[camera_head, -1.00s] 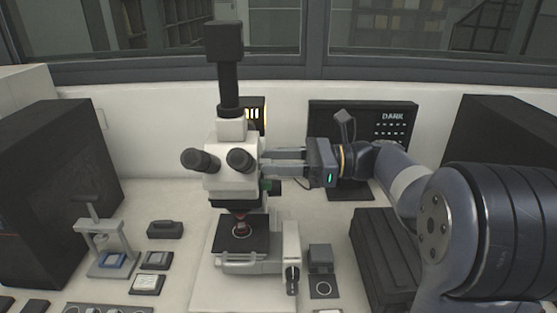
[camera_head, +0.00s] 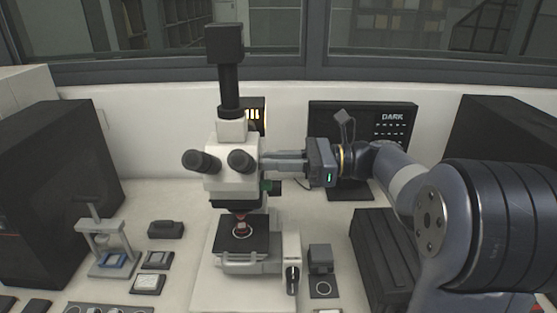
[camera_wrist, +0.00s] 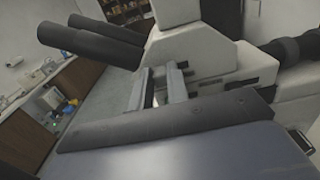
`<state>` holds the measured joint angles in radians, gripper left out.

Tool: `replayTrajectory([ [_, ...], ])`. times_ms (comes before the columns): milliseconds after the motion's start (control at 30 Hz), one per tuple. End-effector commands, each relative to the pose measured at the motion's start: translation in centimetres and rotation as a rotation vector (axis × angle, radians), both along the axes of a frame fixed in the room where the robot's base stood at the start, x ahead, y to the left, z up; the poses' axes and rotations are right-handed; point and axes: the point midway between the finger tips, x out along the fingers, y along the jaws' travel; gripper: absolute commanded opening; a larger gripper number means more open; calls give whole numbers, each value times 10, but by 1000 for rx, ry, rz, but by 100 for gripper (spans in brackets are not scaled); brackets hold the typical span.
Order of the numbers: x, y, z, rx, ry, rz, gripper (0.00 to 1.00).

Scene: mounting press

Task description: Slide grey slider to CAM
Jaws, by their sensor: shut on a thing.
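A white microscope (camera_head: 233,172) with two dark eyepieces and a black camera tube on top stands at the middle of the bench; its head also fills much of the wrist view (camera_wrist: 200,57). My gripper (camera_head: 266,164) reaches in from the right at the side of the microscope head. Its two fingers run side by side to the head and are shut on a small part there. The grey slider is hidden by the fingers in the head view. In the wrist view my gripper (camera_wrist: 173,80) points at the head's side, and the slider cannot be told apart from the fingertips.
A dark monitor (camera_head: 385,130) reading "DARK" stands behind my arm. A black box (camera_head: 384,250) lies right of the microscope. A small press (camera_head: 104,243) and several small trays stand at left. Large dark cabinets flank the bench.

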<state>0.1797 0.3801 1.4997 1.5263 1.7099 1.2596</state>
Motion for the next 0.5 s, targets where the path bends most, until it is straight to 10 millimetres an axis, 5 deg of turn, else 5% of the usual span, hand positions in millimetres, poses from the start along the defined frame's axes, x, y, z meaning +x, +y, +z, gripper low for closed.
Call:
replayTrajectory([
  [200,23,-1,4,0,2,-1,0],
  [500,30,-1,1,0,-3,-4,0],
])
